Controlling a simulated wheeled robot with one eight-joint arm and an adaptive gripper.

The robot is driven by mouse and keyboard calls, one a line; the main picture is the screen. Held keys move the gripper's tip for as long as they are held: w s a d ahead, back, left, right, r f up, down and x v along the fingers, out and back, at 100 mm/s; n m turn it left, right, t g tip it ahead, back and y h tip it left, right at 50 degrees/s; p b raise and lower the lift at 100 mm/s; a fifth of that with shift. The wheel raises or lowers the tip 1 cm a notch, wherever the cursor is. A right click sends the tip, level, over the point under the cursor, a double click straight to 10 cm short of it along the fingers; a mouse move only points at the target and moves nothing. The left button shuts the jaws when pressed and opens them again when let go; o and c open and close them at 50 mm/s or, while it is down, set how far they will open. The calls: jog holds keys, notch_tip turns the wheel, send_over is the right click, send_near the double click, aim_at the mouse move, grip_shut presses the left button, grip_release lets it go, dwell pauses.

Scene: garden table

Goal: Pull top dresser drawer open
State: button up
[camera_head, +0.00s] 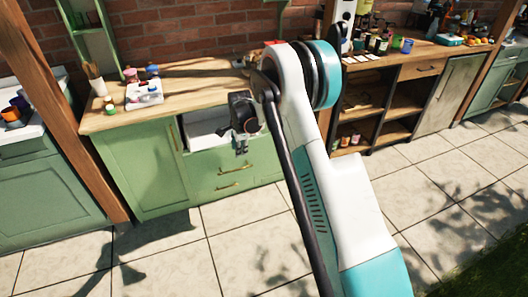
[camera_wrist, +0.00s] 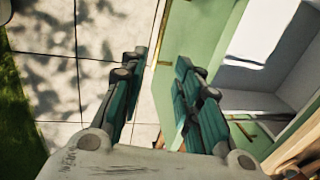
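The green dresser (camera_head: 140,168) stands under a wooden top. Its top drawer (camera_head: 203,131) is pulled out, with the white inside showing between the wooden top and the green drawer front. The white inside also shows at the upper right of the wrist view (camera_wrist: 262,35). Brass handles sit on the drawer fronts, one upper handle (camera_head: 229,170) and one lower handle (camera_head: 229,187). My gripper (camera_head: 241,147) is at the drawer front, near its upper edge. In the wrist view its fingers (camera_wrist: 158,95) are apart with nothing clearly held between them. One finger overlaps the green drawer front.
A white caddy with bottles (camera_head: 144,96) and a utensil pot (camera_head: 97,84) stand on the wooden top. A wooden post (camera_head: 75,120) is at left. Open wooden shelves (camera_head: 385,105) stand at right. Tiled floor (camera_head: 250,230) in front is clear.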

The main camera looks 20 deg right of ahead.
jog(key=b, duration=0.5)
send_near(240, 169)
jog(key=x, duration=0.7)
jog(key=shift+w+f, duration=0.25)
jog(key=shift+w, duration=0.05)
grip_shut()
